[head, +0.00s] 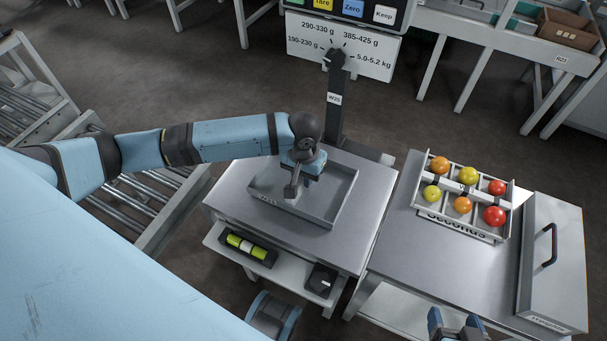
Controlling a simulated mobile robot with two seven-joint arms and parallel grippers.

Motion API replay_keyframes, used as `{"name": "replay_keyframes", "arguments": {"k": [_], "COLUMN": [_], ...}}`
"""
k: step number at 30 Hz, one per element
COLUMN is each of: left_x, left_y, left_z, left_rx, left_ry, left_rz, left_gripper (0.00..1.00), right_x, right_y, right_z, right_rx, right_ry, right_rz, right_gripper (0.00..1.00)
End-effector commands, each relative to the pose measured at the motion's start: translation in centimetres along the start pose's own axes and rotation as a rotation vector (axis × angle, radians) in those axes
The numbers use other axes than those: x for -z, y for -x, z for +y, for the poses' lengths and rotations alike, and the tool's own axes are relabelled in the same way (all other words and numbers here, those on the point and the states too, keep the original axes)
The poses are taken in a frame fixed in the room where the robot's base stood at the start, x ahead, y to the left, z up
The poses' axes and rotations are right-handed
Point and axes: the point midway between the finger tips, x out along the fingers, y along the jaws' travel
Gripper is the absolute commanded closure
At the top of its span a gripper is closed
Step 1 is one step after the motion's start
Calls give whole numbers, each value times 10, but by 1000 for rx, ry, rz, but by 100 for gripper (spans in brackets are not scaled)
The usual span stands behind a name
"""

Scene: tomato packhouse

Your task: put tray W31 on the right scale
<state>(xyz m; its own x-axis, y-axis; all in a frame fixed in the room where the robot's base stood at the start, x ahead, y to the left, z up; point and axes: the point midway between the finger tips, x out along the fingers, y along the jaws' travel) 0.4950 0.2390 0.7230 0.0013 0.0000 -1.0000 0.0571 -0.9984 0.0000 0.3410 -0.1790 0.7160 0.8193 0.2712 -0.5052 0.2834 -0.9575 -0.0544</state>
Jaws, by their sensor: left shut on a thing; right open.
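A shallow grey tray (339,207) is on the left steel table (368,239), in front of the scale post (336,115). A small label on its near wall is too small to read surely. My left gripper (292,193) points down at the tray's near wall and is shut on it. The arm and gripper hide part of the tray's inside and rim, and the visible floor is empty. I cannot tell whether the tray rests on a weighing plate or just above it. My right gripper (455,328) is open and empty at the bottom edge, by the right table.
A "Seconds" rack (464,228) of several tomatoes and a grey lidded box (552,260) stand on the right table (400,240). A scale panel (343,45) with a dial and buttons stands behind. A lower shelf (284,270) holds a yellow-green level. Roller conveyors (155,200) lie left.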

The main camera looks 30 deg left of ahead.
Motion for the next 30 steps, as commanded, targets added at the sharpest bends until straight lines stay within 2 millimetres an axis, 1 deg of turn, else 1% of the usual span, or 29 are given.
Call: {"name": "replay_keyframes", "arguments": {"k": [14,15,17,18,19,24,25,27,30], "left_x": [0,0,0,0,0,0,0,0,0], "left_y": [-4,-5,-5,-5,-5,-5,-5,-5,-5], "left_z": [0,0,0,0,0,0,0,0,0], "left_rx": [0,0,0,0,0,0,0,0,0], "left_ry": [0,0,0,0,0,0,0,0,0], "left_rz": [-1,-1,0,0,0,0,-1,-1,-1], "left_gripper": [100,74,61,51,49,49,54,66,66], "right_x": [7,6,6,6,6,6,6,6,6], "right_y": [4,4,4,4,4,4,4,4,4], "right_z": [0,0,0,0,0,0,0,0,0], "right_rx": [0,0,0,0,0,0,0,0,0], "right_ry": [0,0,0,0,0,0,0,0,0], "right_rz": [-1,-1,-1,-1,-1,0,0,0,0], "right_gripper": [28,28,28,28,28,28,28,28,28]}}
